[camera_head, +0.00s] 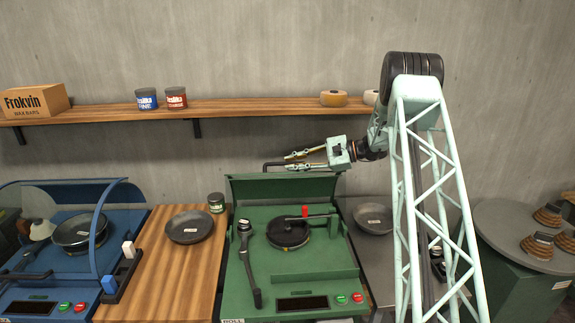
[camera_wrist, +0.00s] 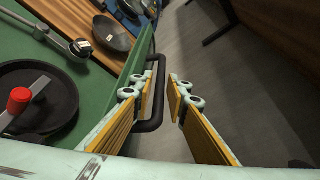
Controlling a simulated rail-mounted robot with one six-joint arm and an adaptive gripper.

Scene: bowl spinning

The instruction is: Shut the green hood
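The green hood (camera_head: 270,189) stands raised at the back of the green machine (camera_head: 258,250). A black bar handle (camera_head: 273,164) sticks up from its top edge. My gripper (camera_head: 289,161) is at that top edge, pointing left, with its fingers apart. In the wrist view, the black handle (camera_wrist: 157,103) shows in the gap between the two open fingers of my gripper (camera_wrist: 160,92), closer to the left finger. I cannot tell whether that finger touches it. The hood (camera_wrist: 137,72) shows there only in part.
A blue machine (camera_head: 68,247) stands at the left, beyond a wooden counter (camera_head: 165,280) with a dark bowl (camera_head: 188,227) and a small jar (camera_head: 216,202). Another bowl (camera_head: 373,218) lies right of the green machine. A wall shelf (camera_head: 240,108) runs above and behind my gripper.

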